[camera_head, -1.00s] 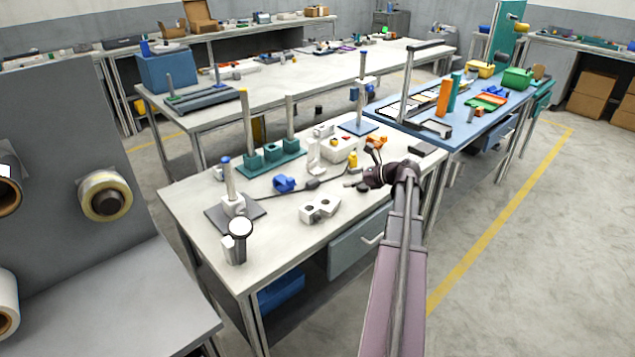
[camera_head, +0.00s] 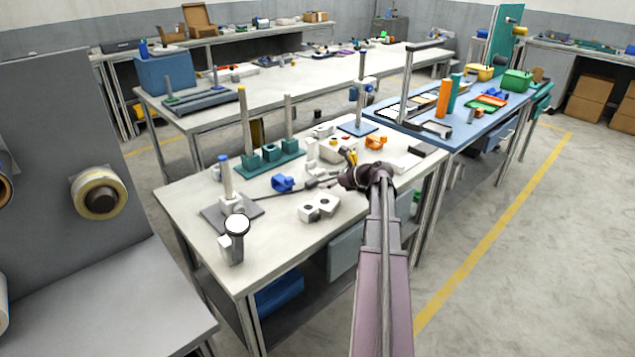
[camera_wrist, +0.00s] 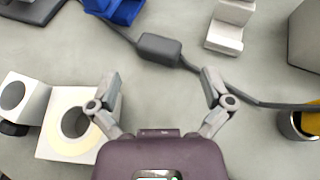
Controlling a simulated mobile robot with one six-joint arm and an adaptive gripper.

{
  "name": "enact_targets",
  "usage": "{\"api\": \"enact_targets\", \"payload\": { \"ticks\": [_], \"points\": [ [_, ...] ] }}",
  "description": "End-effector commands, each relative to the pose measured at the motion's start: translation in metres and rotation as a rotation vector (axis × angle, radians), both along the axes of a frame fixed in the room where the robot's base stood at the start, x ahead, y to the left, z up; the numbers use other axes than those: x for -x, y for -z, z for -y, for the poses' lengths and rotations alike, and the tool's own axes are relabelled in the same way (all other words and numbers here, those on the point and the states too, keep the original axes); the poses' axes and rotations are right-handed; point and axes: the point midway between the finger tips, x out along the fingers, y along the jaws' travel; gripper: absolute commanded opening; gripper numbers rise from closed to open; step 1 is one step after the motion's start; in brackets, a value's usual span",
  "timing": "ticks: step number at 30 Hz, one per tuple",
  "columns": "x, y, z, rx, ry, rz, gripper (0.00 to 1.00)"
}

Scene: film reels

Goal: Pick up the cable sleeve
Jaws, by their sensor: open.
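The cable sleeve (camera_wrist: 159,48) is a dark grey rounded block around a thin dark cable, lying on the pale bench top. In the head view the sleeve (camera_head: 312,184) is small, just left of my gripper. My gripper (camera_wrist: 160,86) is open and empty, its two fingers spread wide, with bare bench between them. In the wrist view the sleeve lies ahead of the fingertips, roughly centred between them.
A blue part (camera_wrist: 118,8) sits by the cable at upper left. A white block with a round hole (camera_wrist: 72,125) lies close to the left finger. A pale stepped part (camera_wrist: 231,25) stands beyond the cable. A metal cup with something yellow (camera_wrist: 298,124) is at right.

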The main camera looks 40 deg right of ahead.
Motion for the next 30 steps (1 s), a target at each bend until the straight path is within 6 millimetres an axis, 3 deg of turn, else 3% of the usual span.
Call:
{"api": "enact_targets", "payload": {
  "ticks": [8,19,30],
  "points": [
    [-0.008,0.007,-0.004,0.0,-0.001,0.0,1.0],
    [-0.038,0.024,-0.02,0.0,-0.002,0.0,1.0],
    [-0.042,0.024,-0.022,0.0,-0.001,0.0,1.0]
  ]
}}
